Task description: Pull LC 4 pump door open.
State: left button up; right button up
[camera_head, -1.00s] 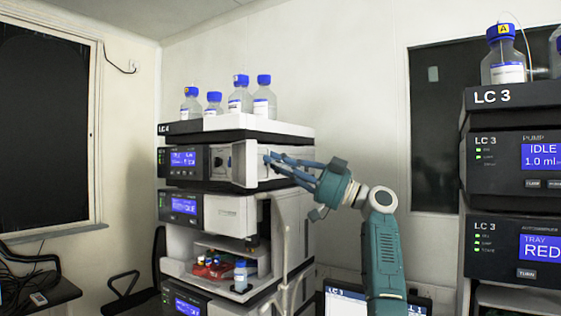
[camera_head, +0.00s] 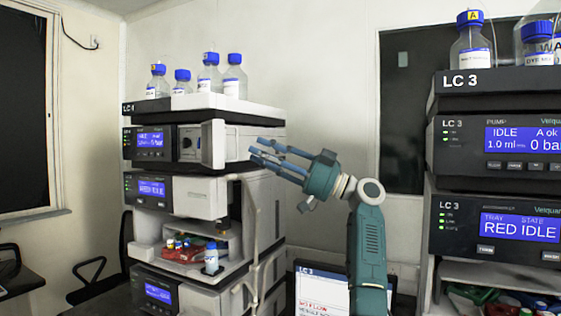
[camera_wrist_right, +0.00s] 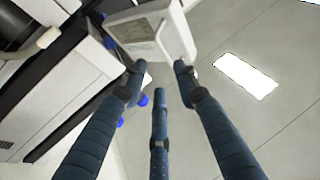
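The LC 4 pump (camera_head: 150,140) is the dark-fronted unit with a lit blue display, near the top of the left stack. Its pale door (camera_head: 213,143) stands out from the front and shows narrowly, with part of the pump's inner face (camera_head: 188,143) visible beside it. My right gripper (camera_head: 255,153) is to the right of the door, its fingers spread and apart from it in the head view. In the right wrist view the gripper (camera_wrist_right: 158,78) is open and empty, with a pale panel (camera_wrist_right: 145,32), seemingly the door, beyond the fingertips. My left gripper is out of view.
Several blue-capped bottles (camera_head: 208,75) stand on top of the LC 4 stack. The autosampler below has an open bay with vials and a red tray (camera_head: 183,253). The LC 3 stack (camera_head: 500,150) stands at the right. A screen (camera_head: 320,292) is low between the stacks.

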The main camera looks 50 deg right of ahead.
jog(key=v, duration=0.6)
jog(key=shift+s, duration=0.1)
dwell(0.3)
